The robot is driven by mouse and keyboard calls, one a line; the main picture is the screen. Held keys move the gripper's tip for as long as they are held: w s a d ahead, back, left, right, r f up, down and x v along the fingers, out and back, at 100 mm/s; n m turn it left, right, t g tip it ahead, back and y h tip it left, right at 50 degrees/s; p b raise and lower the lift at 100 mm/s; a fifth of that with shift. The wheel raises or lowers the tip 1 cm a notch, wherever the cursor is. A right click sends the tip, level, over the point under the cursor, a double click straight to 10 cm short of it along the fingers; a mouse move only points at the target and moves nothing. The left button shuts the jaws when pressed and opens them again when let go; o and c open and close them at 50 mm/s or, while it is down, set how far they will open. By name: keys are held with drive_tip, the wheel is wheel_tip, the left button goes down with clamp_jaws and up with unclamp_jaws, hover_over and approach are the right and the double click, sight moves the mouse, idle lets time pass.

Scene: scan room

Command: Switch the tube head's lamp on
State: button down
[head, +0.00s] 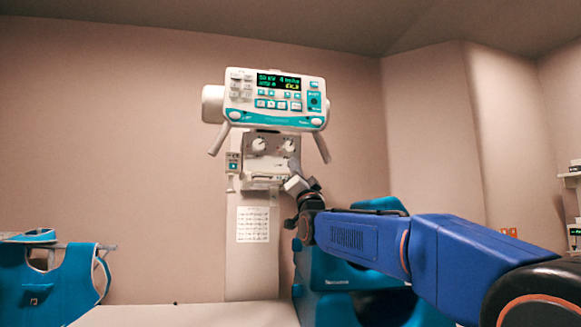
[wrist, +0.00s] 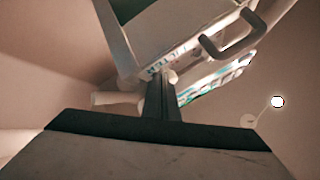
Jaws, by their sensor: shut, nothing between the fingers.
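The tube head (head: 275,97) is a white and teal unit with a lit green and yellow display and side handles, high on the wall column. Below it is a white box with two round knobs, a left knob (head: 258,145) and a right knob (head: 289,146). My gripper (head: 293,162) points up just below the right knob. In the wrist view my gripper (wrist: 162,82) is shut and empty, its fingertips close to a small pale round part (wrist: 171,76) beside printed lettering. I cannot tell whether they touch. I cannot make out which control is the lamp's.
A small switch box (head: 234,163) sits on the left of the column, above a printed sheet (head: 253,224). A blue apron (head: 50,280) hangs at the left, and a pale tabletop (head: 185,316) lies in front. Shelves with equipment (head: 573,235) stand far right.

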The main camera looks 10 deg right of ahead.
drive_tip(key=shift+w, duration=0.15)
drive_tip(key=shift+w, duration=0.25)
drive_tip(key=shift+w+f, duration=0.25)
drive_tip(key=shift+w, duration=0.55)
idle(1.6)
drive_tip(key=shift+s+f, duration=0.35)
drive_tip(key=shift+s, duration=0.35)
drive_tip(key=shift+s+r, duration=0.15)
drive_tip(key=shift+s, duration=1.2)
drive_tip(key=shift+s+r, duration=0.15)
drive_tip(key=shift+s, duration=1.2)
